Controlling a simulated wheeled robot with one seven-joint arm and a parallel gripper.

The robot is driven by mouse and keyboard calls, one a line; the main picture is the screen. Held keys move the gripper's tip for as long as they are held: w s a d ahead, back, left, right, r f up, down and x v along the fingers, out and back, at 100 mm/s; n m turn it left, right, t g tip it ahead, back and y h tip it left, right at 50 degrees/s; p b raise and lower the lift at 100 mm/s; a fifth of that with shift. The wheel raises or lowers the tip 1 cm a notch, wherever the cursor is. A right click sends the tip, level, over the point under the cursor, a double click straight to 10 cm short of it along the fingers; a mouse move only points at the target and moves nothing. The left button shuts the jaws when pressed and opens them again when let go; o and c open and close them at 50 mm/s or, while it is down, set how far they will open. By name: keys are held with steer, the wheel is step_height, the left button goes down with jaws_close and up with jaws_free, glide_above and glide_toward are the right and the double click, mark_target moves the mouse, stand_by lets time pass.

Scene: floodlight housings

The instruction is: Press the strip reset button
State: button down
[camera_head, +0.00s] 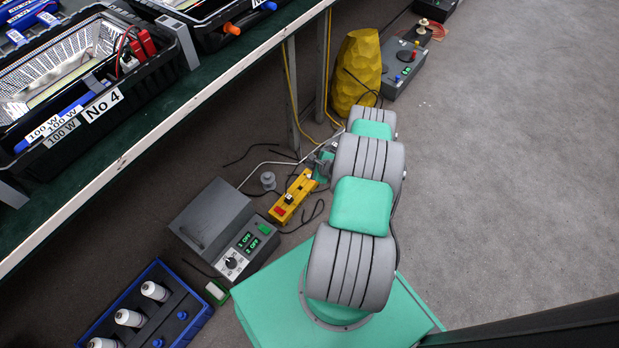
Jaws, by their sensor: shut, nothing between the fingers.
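A yellow power strip (293,196) lies on the grey floor below the bench, left of my arm. A red button or switch (279,211) shows at its near end, with a small dark and white part further up. Which of these is the reset button is too small to tell. My gripper (321,168) is at the far end of the strip, partly hidden by my arm links. It appears shut and empty; whether it touches the strip cannot be told.
A grey control box (226,233) with green displays stands left of the strip. A blue crate (148,310) with white bottles is at the lower left. A yellow faceted vase (357,72) and another grey box (402,68) stand behind. Cables lie around the strip. The floor at right is clear.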

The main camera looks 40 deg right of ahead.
steer(key=b, duration=0.3)
glide_above(309, 176)
steer(key=s, duration=0.1)
step_height(309, 176, down, 5)
steer(key=shift+d+r, duration=0.1)
steer(key=shift+f+b, duration=0.5)
steer(key=shift+b, duration=0.15)
stand_by(0.9)
steer(key=shift+f+b, duration=0.4)
steer(key=shift+b, duration=0.2)
steer(key=shift+f+b, duration=0.45)
steer(key=shift+b, duration=0.1)
stand_by(0.4)
steer(key=shift+r, duration=0.15)
steer(key=shift+r+p, duration=0.5)
steer(key=shift+r, duration=0.2)
